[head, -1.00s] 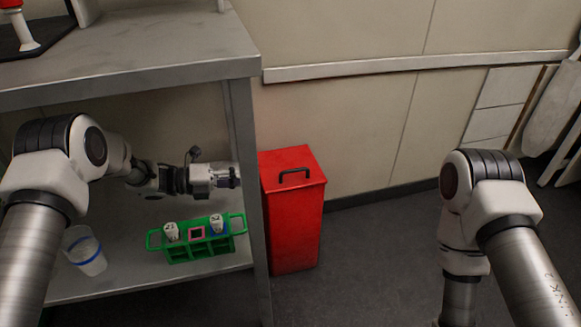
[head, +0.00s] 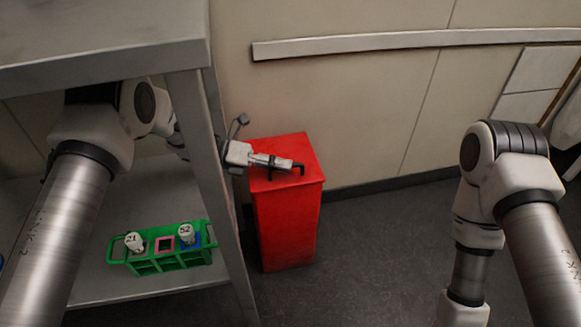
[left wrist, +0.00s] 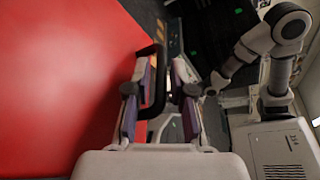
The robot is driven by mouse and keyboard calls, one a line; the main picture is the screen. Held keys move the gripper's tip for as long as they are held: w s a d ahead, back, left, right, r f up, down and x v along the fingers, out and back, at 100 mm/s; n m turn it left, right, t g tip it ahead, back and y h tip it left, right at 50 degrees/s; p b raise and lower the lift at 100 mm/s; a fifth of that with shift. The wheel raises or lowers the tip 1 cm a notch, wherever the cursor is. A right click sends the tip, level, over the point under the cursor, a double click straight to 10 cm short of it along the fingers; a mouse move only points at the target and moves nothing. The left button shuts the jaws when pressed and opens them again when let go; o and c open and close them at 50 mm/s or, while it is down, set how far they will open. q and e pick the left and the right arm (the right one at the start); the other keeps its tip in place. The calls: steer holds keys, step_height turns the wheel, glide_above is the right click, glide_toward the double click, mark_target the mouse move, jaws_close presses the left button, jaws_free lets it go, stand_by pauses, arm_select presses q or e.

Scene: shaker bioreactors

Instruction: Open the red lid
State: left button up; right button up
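The red lid (head: 284,149) is the flat top of a tall red bin (head: 286,225) standing on the floor, and it lies closed. Its black handle (head: 300,167) is partly hidden behind my left gripper (head: 280,162), which reaches in over the lid from the left. In the left wrist view, the two fingers (left wrist: 160,105) are apart, with the black handle (left wrist: 156,75) between them, nearer the left finger. The red lid (left wrist: 65,80) fills the left of that view. My right gripper is out of view.
A grey metal shelf unit (head: 195,120) stands left of the bin, its post close to my left arm. A green rack (head: 160,262) with white-capped items sits on its lower shelf. The wall is behind the bin. Dark floor (head: 385,250) lies free to the right.

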arm_select(q)
steer(key=shift+d+f, duration=0.3)
steer(key=shift+d, duration=0.4)
steer(key=shift+d+r, duration=0.1)
steer(key=shift+d, duration=0.25)
jaws_close()
steer(key=shift+w+r, duration=0.1)
steer(key=shift+r, duration=0.1)
